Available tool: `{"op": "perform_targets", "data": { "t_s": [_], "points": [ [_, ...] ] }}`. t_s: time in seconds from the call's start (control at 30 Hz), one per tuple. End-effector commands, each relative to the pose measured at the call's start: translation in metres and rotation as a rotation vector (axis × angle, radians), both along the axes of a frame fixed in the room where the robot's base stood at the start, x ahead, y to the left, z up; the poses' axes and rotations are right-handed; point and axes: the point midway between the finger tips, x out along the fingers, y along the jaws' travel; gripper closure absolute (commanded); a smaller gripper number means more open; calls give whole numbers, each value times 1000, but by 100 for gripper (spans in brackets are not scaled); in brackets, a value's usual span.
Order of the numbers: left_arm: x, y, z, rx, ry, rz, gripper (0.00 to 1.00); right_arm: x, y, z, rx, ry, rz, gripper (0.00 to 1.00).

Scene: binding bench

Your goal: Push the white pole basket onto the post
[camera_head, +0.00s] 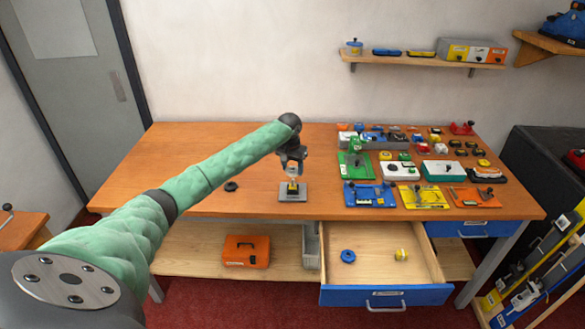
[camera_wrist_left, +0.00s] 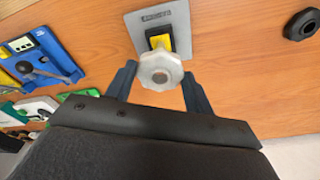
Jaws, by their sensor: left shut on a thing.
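The white pole basket (camera_wrist_left: 160,68), an eight-sided piece with a grey centre, is between the fingertips of my left gripper (camera_wrist_left: 160,70) in the left wrist view. The gripper is shut on it. A yellow-and-black post (camera_wrist_left: 160,38) stands on a grey base plate (camera_wrist_left: 180,18), partly hidden behind the basket. In the head view my left gripper (camera_head: 292,172) is directly over the grey plate (camera_head: 294,198), and the basket is too small to make out clearly. I cannot tell whether the basket touches the post. My right gripper is not in view.
A black ring (camera_head: 231,186) lies left of the plate on the wooden bench (camera_head: 210,145). Several coloured fixtures, including a blue one (camera_head: 370,195), crowd the bench's right side. An open drawer (camera_head: 375,270) below holds a blue ring (camera_head: 348,256) and a yellow piece (camera_head: 401,254).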

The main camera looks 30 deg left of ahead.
Motion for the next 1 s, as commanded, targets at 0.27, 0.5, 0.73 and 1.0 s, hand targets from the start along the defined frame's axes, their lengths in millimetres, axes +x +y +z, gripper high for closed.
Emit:
{"op": "perform_targets", "data": {
  "t_s": [0.27,0.5,0.73,1.0],
  "points": [
    [0,0,-12,0,1,0,69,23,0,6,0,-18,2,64],
    [0,0,-24,0,0,0,69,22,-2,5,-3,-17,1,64],
    [0,0,-27,0,0,0,69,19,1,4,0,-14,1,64],
    [0,0,-26,0,0,0,69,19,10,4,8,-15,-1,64]
  ]
}}
